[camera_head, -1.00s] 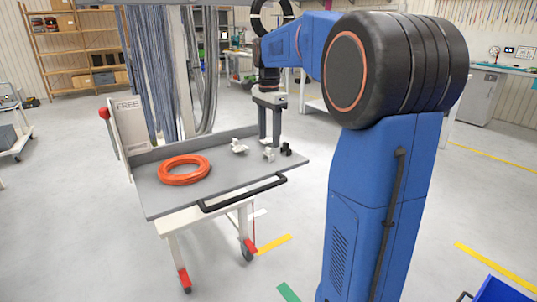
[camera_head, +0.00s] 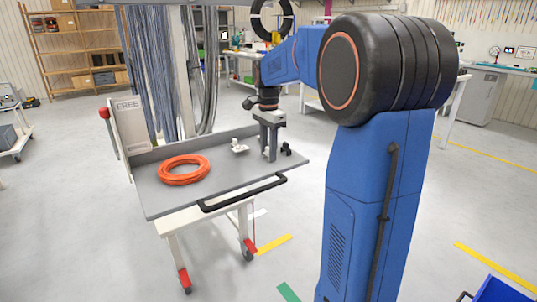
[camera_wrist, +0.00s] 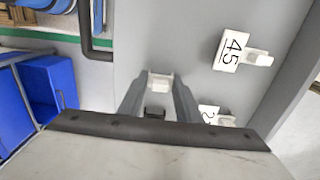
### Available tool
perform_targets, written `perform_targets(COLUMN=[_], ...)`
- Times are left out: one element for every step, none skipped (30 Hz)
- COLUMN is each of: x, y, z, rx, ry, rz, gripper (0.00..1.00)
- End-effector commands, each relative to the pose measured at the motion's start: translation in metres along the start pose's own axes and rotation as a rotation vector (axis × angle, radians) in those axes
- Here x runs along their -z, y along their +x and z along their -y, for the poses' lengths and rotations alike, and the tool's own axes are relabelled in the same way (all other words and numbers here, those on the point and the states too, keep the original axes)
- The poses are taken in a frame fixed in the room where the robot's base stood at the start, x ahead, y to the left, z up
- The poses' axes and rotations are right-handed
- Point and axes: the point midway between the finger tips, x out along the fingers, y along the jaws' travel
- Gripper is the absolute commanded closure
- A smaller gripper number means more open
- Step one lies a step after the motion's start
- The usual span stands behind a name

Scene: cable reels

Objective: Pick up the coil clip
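My gripper (camera_head: 269,155) is low over the right part of the grey cart top (camera_head: 225,195). Its fingers, also in the wrist view (camera_wrist: 160,82), are apart, one on each side of a small pale clip (camera_wrist: 160,80). I cannot tell whether they touch it. A small black part (camera_wrist: 155,113) shows nearer the palm between the fingers. Two white clips with number tags lie to the right in the wrist view: one marked 45 (camera_wrist: 232,52) and one partly hidden (camera_wrist: 208,112). In the head view a white clip (camera_head: 239,147) lies left of my gripper and a black clip (camera_head: 287,149) right of it.
An orange cable coil (camera_head: 183,170) lies on the cart top to the left. A black handle (camera_head: 243,193) runs along the cart's near edge. Hanging cables (camera_head: 165,75) stand behind the cart. A blue bin (camera_head: 505,290) is on the floor at lower right.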

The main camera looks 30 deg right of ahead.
Motion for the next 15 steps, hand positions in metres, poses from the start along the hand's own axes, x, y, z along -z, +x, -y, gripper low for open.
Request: perform_targets(x=[0.0, 0.0, 0.0, 0.0, 0.0, 0.0, 0.0, 0.0, 0.0, 0.0, 0.0, 0.0, 0.0, 0.0, 0.0], y=[0.0, 0.0, 0.0, 0.0, 0.0, 0.0, 0.0, 0.0, 0.0, -0.001, -0.002, -0.003, -0.005, -0.008, -0.013], z=[0.0, 0.0, 0.0, 0.0, 0.0, 0.0, 0.0, 0.0, 0.0, 0.0, 0.0, 0.0, 0.0, 0.0, 0.0], rx=[0.0, 0.0, 0.0, 0.0, 0.0, 0.0, 0.0, 0.0, 0.0, 0.0, 0.0, 0.001, 0.001, 0.0, 0.001], ry=[0.0, 0.0, 0.0, 0.0, 0.0, 0.0, 0.0, 0.0, 0.0, 0.0, 0.0, 0.0, 0.0, 0.0, 0.0], rz=[0.0, 0.0, 0.0, 0.0, 0.0, 0.0, 0.0, 0.0, 0.0, 0.0, 0.0, 0.0, 0.0, 0.0, 0.0], gripper=[0.83, 0.89, 0.89, 0.89, 0.89, 0.89, 0.89, 0.89, 0.89, 0.89, 0.89, 0.89, 0.89, 0.89, 0.89])
